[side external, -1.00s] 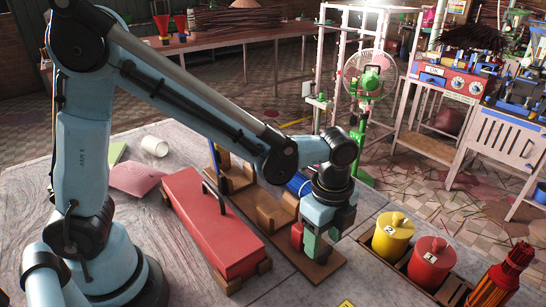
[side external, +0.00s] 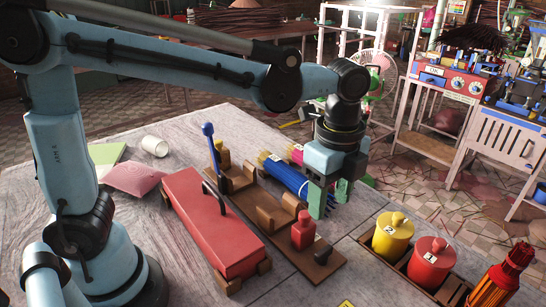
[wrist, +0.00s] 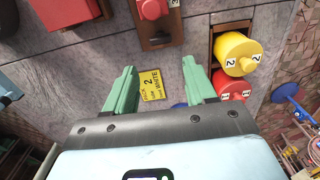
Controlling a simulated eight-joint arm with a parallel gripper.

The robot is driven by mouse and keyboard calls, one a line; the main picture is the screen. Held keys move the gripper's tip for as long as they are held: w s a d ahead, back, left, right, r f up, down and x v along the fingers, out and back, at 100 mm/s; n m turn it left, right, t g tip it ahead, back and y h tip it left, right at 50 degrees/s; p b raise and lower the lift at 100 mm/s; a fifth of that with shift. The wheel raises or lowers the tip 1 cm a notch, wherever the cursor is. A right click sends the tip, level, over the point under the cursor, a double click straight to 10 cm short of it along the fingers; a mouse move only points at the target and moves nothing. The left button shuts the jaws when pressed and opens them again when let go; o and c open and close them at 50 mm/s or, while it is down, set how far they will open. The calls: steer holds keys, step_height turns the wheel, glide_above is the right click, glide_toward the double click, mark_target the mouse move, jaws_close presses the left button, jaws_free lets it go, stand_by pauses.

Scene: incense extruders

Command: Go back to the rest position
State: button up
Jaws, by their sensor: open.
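My gripper (side external: 328,198) hangs in the air over the table, with its two green fingers pointing down. It is open and empty, and apart from the wooden stand (side external: 255,205) below and to its left in the side view. A red block with a narrow top (side external: 303,231) stands near the front end of that stand. In the wrist view my gripper (wrist: 160,82) has its fingers spread, with a yellow printed card (wrist: 150,83) showing on the table far below between them. The red block also shows in the wrist view (wrist: 153,9).
A red box with a black handle (side external: 210,222) lies left of the stand. A blue bundle of sticks (side external: 288,177) lies behind the gripper. Yellow (side external: 392,236) and red (side external: 431,261) lidded pots sit in a wooden tray at right. A fan (side external: 386,66) stands behind.

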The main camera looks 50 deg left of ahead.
steer(key=shift+a, duration=0.1)
steer(key=s+a+n+t, duration=0.2)
steer(key=a+n+t, duration=0.1)
steer(key=a+n, duration=0.4)
steer(key=s+a+f+n+t, duration=0.1)
steer(key=s+a+n+t, duration=0.2)
steer(key=a+n, duration=0.5)
steer(key=n+t, duration=0.1)
steer(key=n, duration=0.2)
steer(key=shift+s+f, duration=0.15)
steer(key=shift+s, duration=0.1)
